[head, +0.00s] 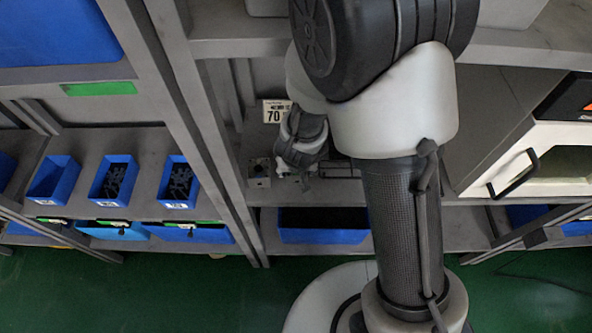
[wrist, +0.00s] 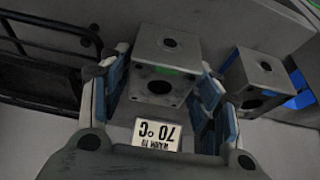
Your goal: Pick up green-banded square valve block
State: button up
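The green-banded square valve block (wrist: 163,66) is a grey cube in the wrist view, with a round hole in each visible face and a small green mark. My gripper (wrist: 164,85) has its blue-padded fingers on either side of this block. The pads lie very close to its sides; I cannot tell whether they press on it. In the head view my gripper (head: 300,172) is low over the shelf, and the block there is too small and covered to make out.
A second grey block (wrist: 258,82) stands close beside the right finger; a grey block (head: 258,170) also shows left of my gripper. A "70" sign (head: 278,111) is behind. Blue bins (head: 179,183) stand left, and a white cabinet with a handle (head: 513,172) is right.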

jog(key=c, duration=1.1)
jog(key=shift+r, duration=0.1)
